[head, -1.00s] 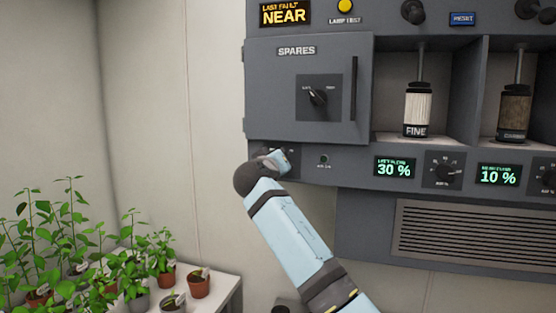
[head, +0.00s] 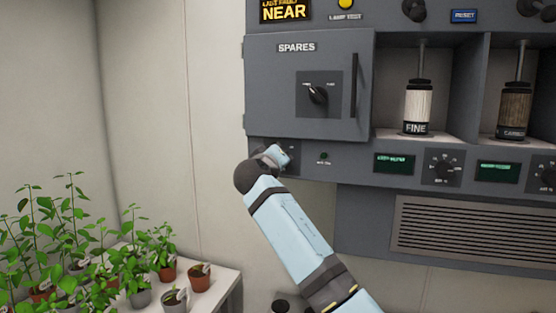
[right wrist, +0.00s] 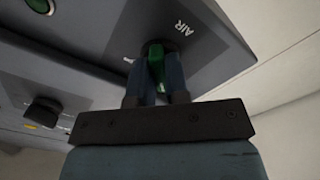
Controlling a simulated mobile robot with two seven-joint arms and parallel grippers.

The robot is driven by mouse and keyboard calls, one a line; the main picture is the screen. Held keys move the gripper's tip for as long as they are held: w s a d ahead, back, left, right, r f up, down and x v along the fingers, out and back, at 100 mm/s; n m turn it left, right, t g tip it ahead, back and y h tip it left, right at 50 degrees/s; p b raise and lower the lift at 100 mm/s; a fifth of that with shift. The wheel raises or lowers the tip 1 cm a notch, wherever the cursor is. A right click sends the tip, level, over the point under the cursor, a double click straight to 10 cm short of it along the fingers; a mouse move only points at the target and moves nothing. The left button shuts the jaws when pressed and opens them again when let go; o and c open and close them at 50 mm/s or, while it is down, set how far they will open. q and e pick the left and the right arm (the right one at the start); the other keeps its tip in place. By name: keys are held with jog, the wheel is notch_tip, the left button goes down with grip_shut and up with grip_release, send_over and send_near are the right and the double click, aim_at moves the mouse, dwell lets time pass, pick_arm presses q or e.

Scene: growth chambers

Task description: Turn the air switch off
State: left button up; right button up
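The air switch shows in the right wrist view as a green knob handle (right wrist: 156,58) on a dark plate lettered AIR (right wrist: 184,30). My right gripper (right wrist: 157,78) has its two fingers on either side of the green handle, closed on it. In the head view my right gripper (head: 274,158) is at the lower left corner of the grey control panel, below the SPARES door (head: 285,85). There the gripper and wrist hide most of the switch. My left gripper is not in view.
A small green lamp (head: 323,156) sits right of the gripper. Two displays (head: 395,164) (head: 497,172) are dark apart from faint small text. Another knob (head: 317,95) is on the SPARES door. Potted plants (head: 197,278) stand on a table at lower left.

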jog(key=o, duration=0.4)
jog(key=shift+c, duration=0.2)
jog(key=b+v, duration=0.3)
jog(key=v, duration=1.1)
